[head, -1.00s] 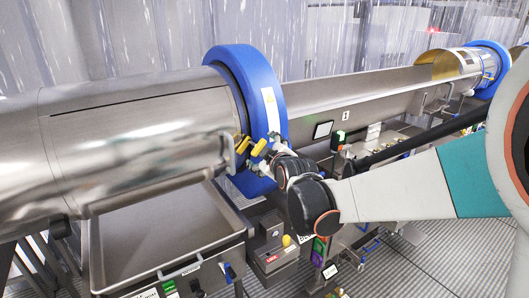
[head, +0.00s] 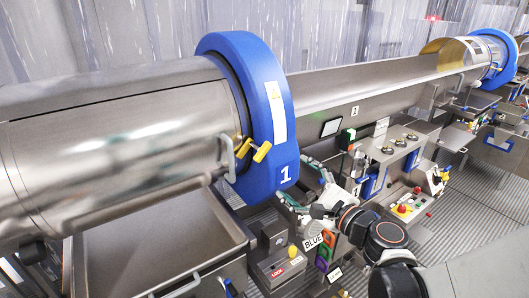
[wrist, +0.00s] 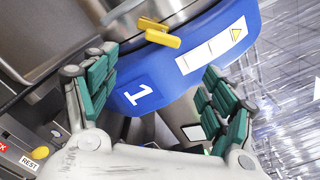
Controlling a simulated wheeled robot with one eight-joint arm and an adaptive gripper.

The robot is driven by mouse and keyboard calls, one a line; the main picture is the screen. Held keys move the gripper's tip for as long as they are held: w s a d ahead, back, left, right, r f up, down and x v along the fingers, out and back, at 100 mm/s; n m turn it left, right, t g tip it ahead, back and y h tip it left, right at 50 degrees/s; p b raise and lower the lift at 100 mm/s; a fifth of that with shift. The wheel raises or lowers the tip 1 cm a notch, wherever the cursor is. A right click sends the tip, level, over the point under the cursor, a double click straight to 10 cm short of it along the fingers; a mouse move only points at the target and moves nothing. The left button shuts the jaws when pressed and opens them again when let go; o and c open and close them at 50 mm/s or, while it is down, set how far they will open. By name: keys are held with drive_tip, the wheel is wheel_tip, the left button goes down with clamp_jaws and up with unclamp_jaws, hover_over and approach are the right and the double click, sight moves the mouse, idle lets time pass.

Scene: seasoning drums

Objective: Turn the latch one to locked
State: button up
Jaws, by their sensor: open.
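Two small yellow latch handles show in the head view, the left one (head: 243,147) and the right one (head: 262,152), by the blue ring (head: 262,105) marked 1 on a steel drum. Both slant; I cannot tell whether the latch is locked. Yellow latch parts (wrist: 158,35) also show at the top of the wrist view, above the blue ring (wrist: 135,88). My gripper (head: 304,188) is below and right of the latch, apart from it. Its green-padded fingers are spread wide and empty, on both sides of the wrist view (wrist: 160,98).
A steel tray (head: 240,235) lies under the drum (head: 120,145). A control box (head: 280,268) with a yellow knob stands close below my gripper. A panel with buttons (head: 400,208) is to the right. A second blue-ringed drum (head: 475,50) is farther back.

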sight(264, 154)
drive_tip(key=shift+m, duration=0.3)
drive_tip(key=x, duration=1.3)
drive_tip(key=shift+w+a+r, duration=0.15)
drive_tip(key=shift+w+r, duration=0.05)
drive_tip(key=shift+w, duration=0.05)
drive_tip(key=c, duration=1)
